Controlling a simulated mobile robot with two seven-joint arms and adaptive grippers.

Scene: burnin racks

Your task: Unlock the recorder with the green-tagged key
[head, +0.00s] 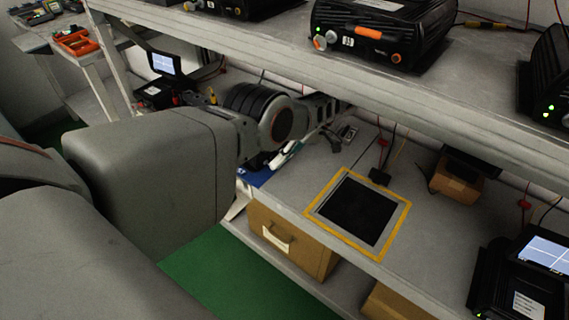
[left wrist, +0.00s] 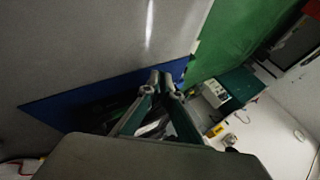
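My left arm reaches in from the left in the head view, and its gripper (head: 291,154) is low between the shelves, mostly hidden by my own wrist. In the left wrist view the fingertips of my left gripper (left wrist: 161,80) are close together over or near a blue mat (left wrist: 72,98). I cannot tell whether something thin is between them. The blue mat also shows in the head view (head: 254,176), partly covered by the arm. I cannot make out a green-tagged key or tell which device is the recorder. My right gripper is not in view.
A black unit (head: 382,32) stands on the upper shelf (head: 300,62), above my arm. A yellow-bordered dark pad (head: 358,212) lies clear on the lower shelf. Black devices with lit screens stand at left (head: 163,66) and lower right (head: 545,252). A cardboard drawer box (head: 285,238) is below.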

